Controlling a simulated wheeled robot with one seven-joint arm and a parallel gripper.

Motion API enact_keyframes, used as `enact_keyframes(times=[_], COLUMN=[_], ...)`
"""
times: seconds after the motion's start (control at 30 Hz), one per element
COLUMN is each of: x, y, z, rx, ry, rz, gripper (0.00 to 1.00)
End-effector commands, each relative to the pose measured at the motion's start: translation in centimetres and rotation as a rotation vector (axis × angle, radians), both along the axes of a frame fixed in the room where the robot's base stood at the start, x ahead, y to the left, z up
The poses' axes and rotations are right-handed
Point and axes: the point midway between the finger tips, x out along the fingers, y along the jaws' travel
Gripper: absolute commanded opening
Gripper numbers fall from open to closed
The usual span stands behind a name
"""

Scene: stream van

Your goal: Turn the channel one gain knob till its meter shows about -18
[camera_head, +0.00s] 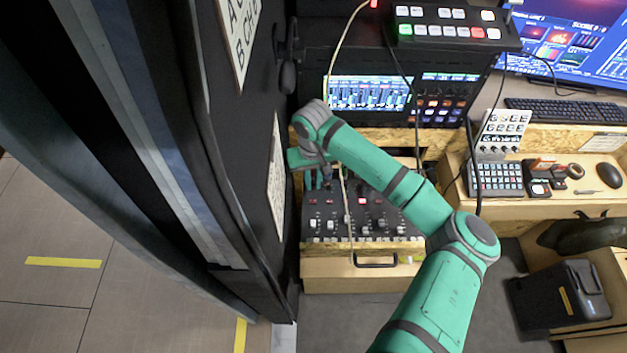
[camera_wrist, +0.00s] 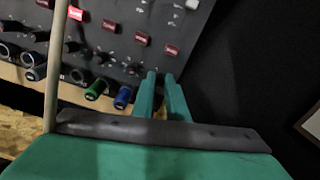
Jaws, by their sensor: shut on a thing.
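The black mixer panel (camera_head: 335,226) lies low in the middle of the head view, with rows of knobs, faders and small red displays. My gripper (camera_head: 319,178) reaches down to its upper left corner. In the wrist view my gripper's two green fingers (camera_wrist: 161,77) are close together at the end of the knob row, shut on a knob that they largely hide. A blue knob (camera_wrist: 122,98) and a green knob (camera_wrist: 97,89) stand beside them. A screen with meter bars (camera_head: 370,93) stands behind the mixer; its figures are too small to read.
A dark door or wall panel (camera_head: 262,150) rises close to the left of my gripper. A pale cable (camera_head: 346,205) hangs over the mixer. A keypad (camera_head: 497,180) and a keyboard (camera_head: 560,111) are on the right. Open floor lies at far left.

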Motion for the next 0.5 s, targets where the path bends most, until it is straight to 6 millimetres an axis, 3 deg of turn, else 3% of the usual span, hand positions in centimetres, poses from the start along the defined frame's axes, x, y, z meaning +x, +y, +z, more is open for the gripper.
enact_keyframes(times=[0.5], x=[0.08], y=[0.00], z=[0.10], rx=[0.001], ry=[-0.003], rz=[-0.094], gripper=[0.00])
